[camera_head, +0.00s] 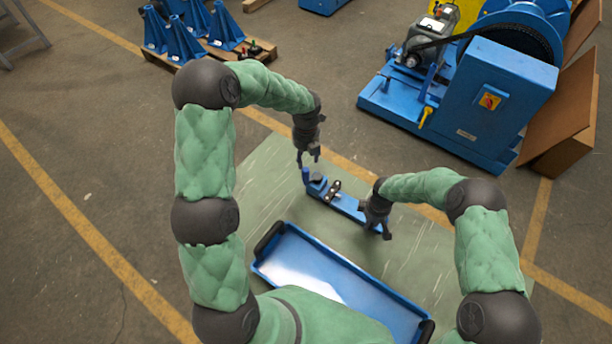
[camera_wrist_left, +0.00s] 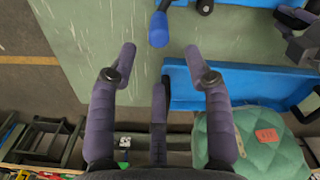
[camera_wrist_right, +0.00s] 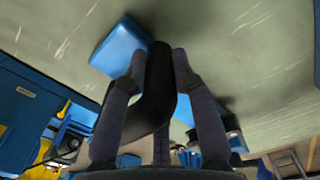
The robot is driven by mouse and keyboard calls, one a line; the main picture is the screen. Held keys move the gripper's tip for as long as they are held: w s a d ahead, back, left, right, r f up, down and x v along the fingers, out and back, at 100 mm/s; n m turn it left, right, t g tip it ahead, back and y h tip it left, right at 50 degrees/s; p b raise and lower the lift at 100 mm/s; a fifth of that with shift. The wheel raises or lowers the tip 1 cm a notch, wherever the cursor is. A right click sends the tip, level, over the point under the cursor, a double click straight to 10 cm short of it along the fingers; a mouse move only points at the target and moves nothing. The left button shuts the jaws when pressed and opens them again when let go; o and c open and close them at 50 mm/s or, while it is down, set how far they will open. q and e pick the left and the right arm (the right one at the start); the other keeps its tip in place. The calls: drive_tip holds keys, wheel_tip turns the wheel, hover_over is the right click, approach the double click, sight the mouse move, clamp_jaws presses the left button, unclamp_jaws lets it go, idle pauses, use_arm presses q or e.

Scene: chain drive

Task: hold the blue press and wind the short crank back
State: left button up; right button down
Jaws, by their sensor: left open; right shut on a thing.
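The blue press (camera_head: 346,205) is a long blue base with dark fittings, lying on the green mat. At its left end stands a short crank with a blue grip (camera_head: 305,175); the grip shows in the left wrist view (camera_wrist_left: 158,29), just beyond the fingertips. My left gripper (camera_head: 307,160) is open and empty, just above the grip and apart from it. My right gripper (camera_head: 381,229) is shut at the press's right end. In the right wrist view a black bar (camera_wrist_right: 156,85) lies between its fingers, beside a blue block (camera_wrist_right: 119,47).
A blue tray (camera_head: 273,273) with black handles lies on the mat in front of the press. A large blue machine (camera_head: 497,95) stands at the back right. Blue stands on a pallet (camera_head: 235,52) are at the back left. The mat between is clear.

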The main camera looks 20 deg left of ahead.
sight(306, 176)
use_arm(q)
wheel_tip(306, 176, down, 12)
drive_tip(key=shift+r, duration=0.1)
idle(0.4)
clamp_jaws()
